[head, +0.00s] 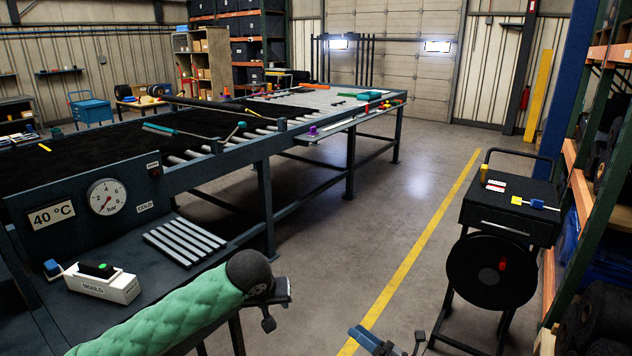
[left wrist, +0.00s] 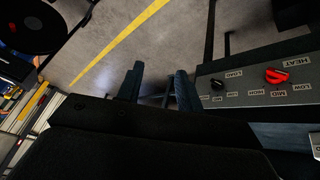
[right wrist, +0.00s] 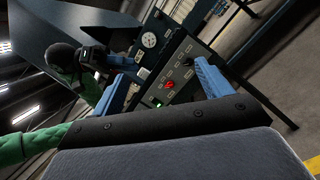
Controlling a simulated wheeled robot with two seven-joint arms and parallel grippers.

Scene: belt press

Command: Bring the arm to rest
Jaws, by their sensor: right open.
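My left arm (head: 175,310), in a green quilted sleeve, reaches in from the bottom left of the head view. Its dark gripper (head: 277,303) is in front of the press's near corner, above the floor. In the left wrist view the two fingers (left wrist: 158,85) stand apart with nothing between them. My right gripper (head: 388,344) shows only partly at the bottom edge of the head view. In the right wrist view its blue fingers (right wrist: 165,83) are wide apart and empty. The left arm's green sleeve (right wrist: 65,75) shows beyond them.
The belt press (head: 230,180) fills the left, with a gauge (head: 107,197) and slatted grille (head: 185,241). A control panel with a red knob (left wrist: 276,76) is close to my left gripper. A black cart (head: 508,212) and shelving (head: 590,150) stand right. The floor between (head: 350,235) is clear.

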